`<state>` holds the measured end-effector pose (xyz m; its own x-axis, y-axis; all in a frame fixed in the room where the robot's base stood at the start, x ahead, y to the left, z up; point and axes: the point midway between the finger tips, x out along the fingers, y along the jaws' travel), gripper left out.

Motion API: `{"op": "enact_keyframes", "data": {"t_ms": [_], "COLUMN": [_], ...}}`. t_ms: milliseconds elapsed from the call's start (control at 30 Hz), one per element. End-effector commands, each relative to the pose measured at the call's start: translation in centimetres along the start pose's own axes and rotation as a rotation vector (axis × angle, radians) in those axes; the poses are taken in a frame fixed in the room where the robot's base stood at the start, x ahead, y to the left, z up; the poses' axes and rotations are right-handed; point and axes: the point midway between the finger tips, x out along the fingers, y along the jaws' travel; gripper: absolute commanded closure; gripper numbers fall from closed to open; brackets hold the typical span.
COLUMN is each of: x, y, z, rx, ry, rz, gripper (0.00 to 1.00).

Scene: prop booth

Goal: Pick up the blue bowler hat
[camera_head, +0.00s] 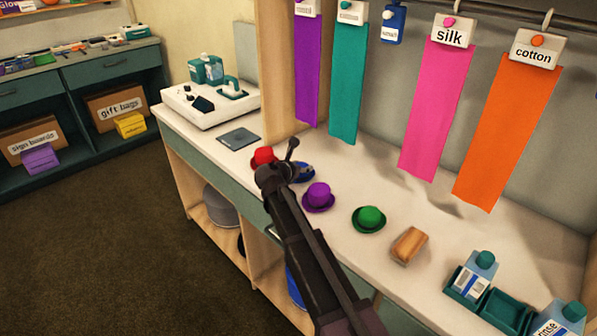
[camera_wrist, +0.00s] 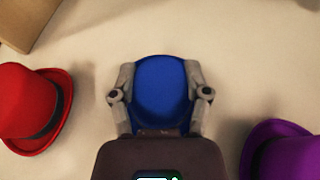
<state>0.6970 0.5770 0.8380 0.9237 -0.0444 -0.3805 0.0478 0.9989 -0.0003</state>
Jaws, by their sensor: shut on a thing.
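The blue bowler hat (camera_wrist: 161,88) is between the two fingers of my gripper (camera_wrist: 160,94) in the wrist view, with a finger against each side of its crown. In the head view only part of the blue hat (camera_head: 304,173) shows; my gripper (camera_head: 287,165) and arm cover the rest. My gripper is shut on the hat. Whether the hat touches the counter or is slightly above it, I cannot tell.
A red hat (camera_wrist: 33,103) is close on the left and a purple hat (camera_wrist: 283,152) close on the right. Beyond on the counter (camera_head: 345,180) are a green hat (camera_head: 369,219), a brush-like block (camera_head: 409,246) and bottles in a teal caddy (camera_head: 464,292). Fabric strips hang behind.

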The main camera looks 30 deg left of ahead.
Motion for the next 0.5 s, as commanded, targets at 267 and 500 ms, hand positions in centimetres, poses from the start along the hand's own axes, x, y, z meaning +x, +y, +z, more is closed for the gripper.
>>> {"op": "enact_keyframes", "data": {"t_ms": [267,500], "x": [0.0,-0.3], "y": [-0.1,-0.1], "z": [0.1,0.9], "rx": [0.002,0.002], "ry": [0.003,0.002], "rz": [-0.002,-0.001], "gripper": [0.67,0.67]}}
